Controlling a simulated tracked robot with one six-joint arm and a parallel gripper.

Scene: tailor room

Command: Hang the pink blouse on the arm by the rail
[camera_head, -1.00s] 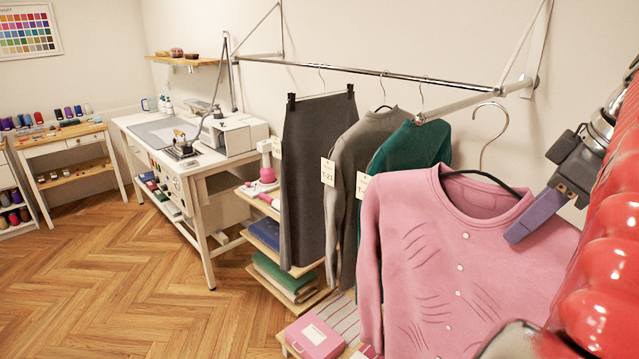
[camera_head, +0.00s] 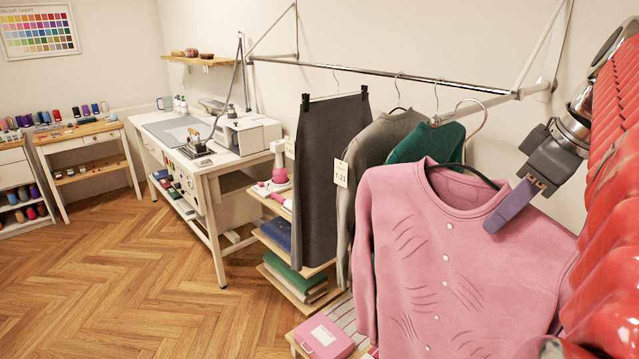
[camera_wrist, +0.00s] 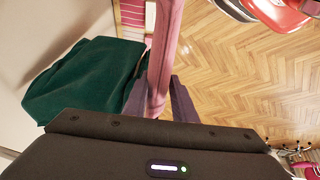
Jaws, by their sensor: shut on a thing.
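The pink blouse (camera_head: 430,265) hangs upright on a dark hanger with a silver hook (camera_head: 484,120). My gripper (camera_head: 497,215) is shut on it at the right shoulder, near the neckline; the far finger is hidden. In the wrist view the pink blouse (camera_wrist: 164,45) runs as a narrow strip between the purple fingers (camera_wrist: 158,105). The short metal arm (camera_head: 500,101) juts out from the right end of the rail. The hook's curved top overlaps this arm and shows slightly above it. I cannot tell whether they touch.
The rail (camera_head: 380,75) holds a dark skirt (camera_head: 330,150), a grey top (camera_head: 385,140) and a green top (camera_head: 430,142), close behind the blouse. A shelf with a pink box (camera_head: 323,338) stands below. The wooden floor (camera_head: 160,290) at left is clear.

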